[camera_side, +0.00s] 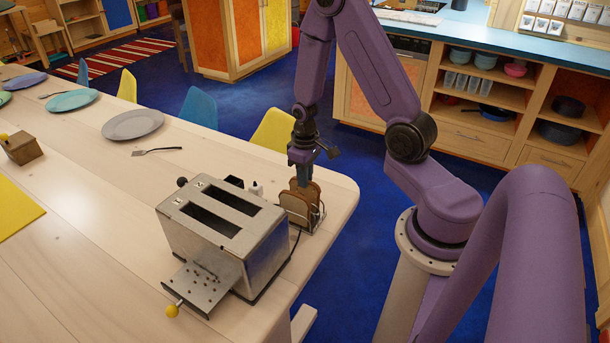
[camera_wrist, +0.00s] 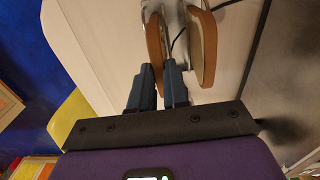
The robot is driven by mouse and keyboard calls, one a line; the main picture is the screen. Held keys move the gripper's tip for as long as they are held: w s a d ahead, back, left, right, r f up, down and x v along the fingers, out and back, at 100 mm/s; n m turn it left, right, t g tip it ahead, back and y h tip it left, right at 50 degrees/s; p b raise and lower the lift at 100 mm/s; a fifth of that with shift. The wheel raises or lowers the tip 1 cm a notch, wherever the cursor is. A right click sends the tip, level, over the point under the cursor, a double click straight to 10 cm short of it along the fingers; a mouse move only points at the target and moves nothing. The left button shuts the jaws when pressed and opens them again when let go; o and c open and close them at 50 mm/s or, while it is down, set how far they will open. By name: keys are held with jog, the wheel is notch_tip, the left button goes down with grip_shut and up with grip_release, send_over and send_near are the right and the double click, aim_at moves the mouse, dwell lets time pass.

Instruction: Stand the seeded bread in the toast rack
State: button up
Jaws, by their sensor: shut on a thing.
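My gripper (camera_side: 301,178) points down at the table's right end, behind the toaster. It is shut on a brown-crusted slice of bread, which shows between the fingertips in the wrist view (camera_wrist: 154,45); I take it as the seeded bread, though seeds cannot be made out. The slice is upright, at the wire toast rack (camera_side: 319,219). A second slice (camera_wrist: 203,50) stands upright beside my right finger in the wrist view. In the side view the bread slices (camera_side: 298,205) overlap. The slices hide much of the rack, and I cannot tell whether the held slice touches its base.
A metal two-slot toaster (camera_side: 222,232) with empty-looking slots stands close to the left of the rack. A fork (camera_side: 157,150) and a grey plate (camera_side: 132,124) lie farther left. The table's edge is near the rack. A yellow chair (camera_side: 273,131) stands behind.

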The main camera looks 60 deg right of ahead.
jog(key=o, duration=0.8)
jog(key=shift+r, duration=0.1)
notch_tip(320, 180, up, 17)
jog(key=shift+r, duration=0.1)
jog(key=shift+a, duration=0.1)
dwell(0.5)
jog(key=s+a+r+n, duration=0.1)
jog(key=s+a+n, duration=0.5)
jog(key=a, duration=0.6)
jog(key=s+a+n, duration=0.2)
jog(key=s, duration=0.2)
jog(key=s+a+n, duration=0.2)
jog(key=s, duration=0.3)
jog(key=s+a+n, duration=0.1)
jog(key=s+n, duration=0.1)
jog(key=s, duration=0.3)
jog(key=shift+s+a+r, duration=0.1)
jog(key=shift+a, duration=0.3)
